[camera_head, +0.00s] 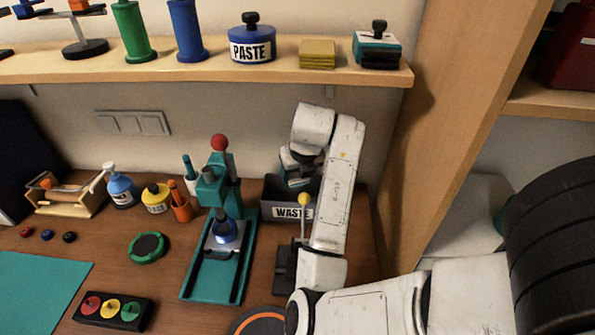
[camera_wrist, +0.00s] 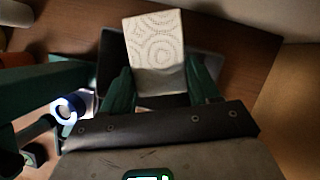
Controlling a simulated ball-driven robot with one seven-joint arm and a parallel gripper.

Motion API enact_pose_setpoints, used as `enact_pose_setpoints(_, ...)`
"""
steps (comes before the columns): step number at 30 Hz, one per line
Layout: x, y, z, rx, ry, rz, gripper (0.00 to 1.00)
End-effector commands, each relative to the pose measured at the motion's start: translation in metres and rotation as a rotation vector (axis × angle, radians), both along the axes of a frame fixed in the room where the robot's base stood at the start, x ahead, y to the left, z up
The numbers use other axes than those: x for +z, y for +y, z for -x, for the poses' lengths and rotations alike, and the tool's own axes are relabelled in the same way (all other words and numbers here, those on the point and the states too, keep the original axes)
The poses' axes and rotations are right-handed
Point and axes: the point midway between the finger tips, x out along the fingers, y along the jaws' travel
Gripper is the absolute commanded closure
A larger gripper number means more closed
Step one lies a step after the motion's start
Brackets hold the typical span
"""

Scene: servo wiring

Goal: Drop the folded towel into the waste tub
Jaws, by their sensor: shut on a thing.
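The folded towel (camera_wrist: 155,42) is a white square with an embossed ring pattern, seen in the wrist view. My gripper (camera_wrist: 161,85) is shut on it, with a green finger at each side. The waste tub (camera_head: 268,205) is a dark grey open box labelled WASTE, against the wall at the back of the bench. In the head view my gripper (camera_head: 299,165) is over the tub, pointing down. In the wrist view the tub (camera_wrist: 209,66) shows dark behind and below the towel. The towel is mostly hidden in the head view, and so is the tub's inside.
A teal press (camera_head: 222,190) with a red knob stands just left of the tub. A stand with a yellow ball (camera_head: 304,199) is in front of it. A shelf (camera_head: 215,72) runs above, and a wooden upright (camera_head: 455,130) is at the right.

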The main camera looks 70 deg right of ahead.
Motion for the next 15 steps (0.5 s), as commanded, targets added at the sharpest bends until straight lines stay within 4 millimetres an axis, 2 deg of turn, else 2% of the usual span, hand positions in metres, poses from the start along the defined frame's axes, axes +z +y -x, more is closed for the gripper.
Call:
enact_pose_setpoints(8, -0.0048, 0.0001, -0.0002, 0.0, 0.0, 0.0, 0.73)
enact_pose_setpoints(9, -0.0049, 0.0, -0.0002, 0.0, 0.0, 0.0, 0.35)
enact_pose_setpoints(15, -0.0049, 0.0, -0.0001, 0.0, 0.0, 0.0, 0.16)
